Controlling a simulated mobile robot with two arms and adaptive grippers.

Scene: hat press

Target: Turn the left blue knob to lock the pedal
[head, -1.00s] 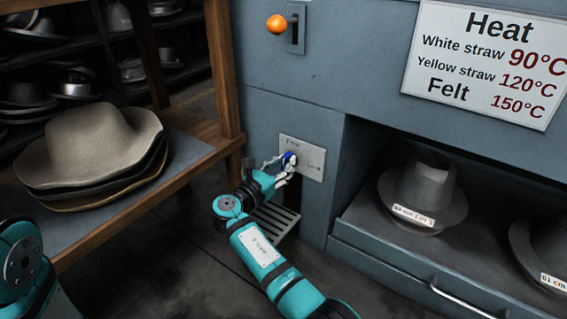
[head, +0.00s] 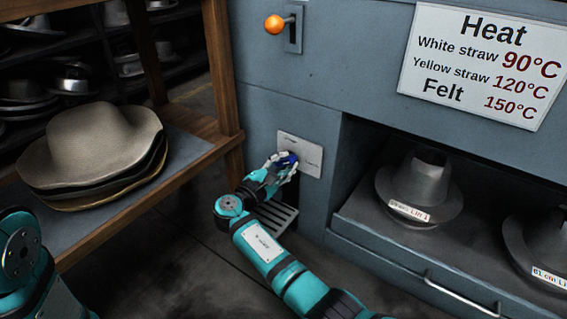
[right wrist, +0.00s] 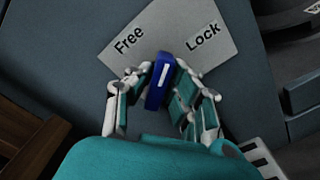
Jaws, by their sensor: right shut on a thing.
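The blue knob (right wrist: 158,84), with a white line on it, sits on a pale plate (right wrist: 215,50) marked Free on the left and Lock on the right. In the right wrist view, its white line points up between the two words. My right gripper (right wrist: 156,92) has its fingers on both sides of the knob and is shut on it. In the head view the knob (head: 290,160) is partly hidden by my right gripper (head: 287,166). The slotted grey pedal (head: 277,217) is low on the machine, partly behind my arm. My left gripper is out of view.
A lever with an orange ball (head: 275,24) is above the plate. To the right, an open bay holds metal hat forms (head: 420,190) above a handle (head: 460,297). A wooden shelf with stacked hats (head: 95,150) stands to the left.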

